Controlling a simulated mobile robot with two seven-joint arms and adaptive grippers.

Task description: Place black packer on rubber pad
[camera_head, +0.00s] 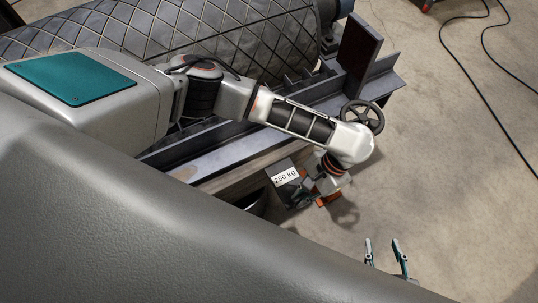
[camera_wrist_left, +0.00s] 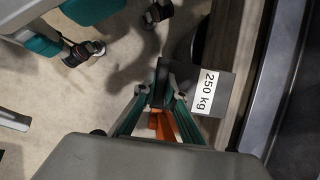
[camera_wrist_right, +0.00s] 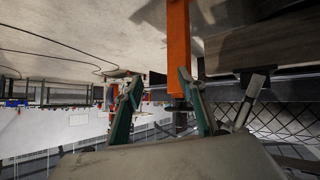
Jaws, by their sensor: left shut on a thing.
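A dark block with a white "250 kg" label (camera_head: 285,176) is at my left gripper (camera_head: 318,186), beside the conveyor frame. In the left wrist view, the labelled dark block (camera_wrist_left: 226,83) lies against the fingers of my left gripper (camera_wrist_left: 160,88), which are shut on its dark near part. This block may be the black packer. An orange part (camera_wrist_left: 168,128) shows between those fingers. My right gripper (camera_head: 384,246) is open over the floor at the bottom. In the right wrist view, an orange post (camera_wrist_right: 179,45) stands beyond its fingers. I cannot pick out the rubber pad.
The conveyor's steel frame (camera_head: 215,150) and meshed pulley (camera_head: 180,35) run along the back. A dark handwheel (camera_head: 376,113) and an upright dark plate (camera_head: 358,52) stand at the frame's right end. Concrete floor (camera_head: 455,150) is free to the right, apart from black cables (camera_head: 475,82).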

